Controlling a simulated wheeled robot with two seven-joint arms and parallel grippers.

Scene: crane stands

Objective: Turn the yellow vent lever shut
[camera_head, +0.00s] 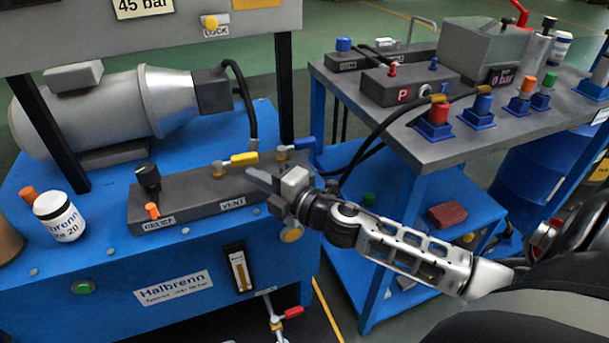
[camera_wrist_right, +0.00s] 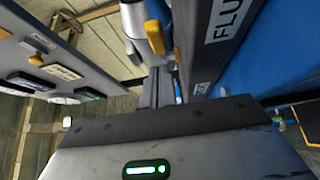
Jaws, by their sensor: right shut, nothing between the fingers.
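The yellow vent lever (camera_head: 244,158) sits on a brass fitting on top of the dark valve block, above the VENT label (camera_head: 232,204). Its handle points right, roughly along the block. My right gripper (camera_head: 260,178) is shut and empty, its fingertips just right of and in front of the handle; I cannot tell whether they touch it. In the right wrist view the yellow handle (camera_wrist_right: 155,38) shows just beyond the shut fingers (camera_wrist_right: 155,85). My left gripper is not in view.
A blue-handled lever (camera_head: 303,142) stands on the valve block (camera_head: 180,198) close behind my right gripper. A black knob (camera_head: 148,177) is at the block's left end. A white bottle (camera_head: 60,217) stands farther left. A bench with hoses (camera_head: 470,150) is at right.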

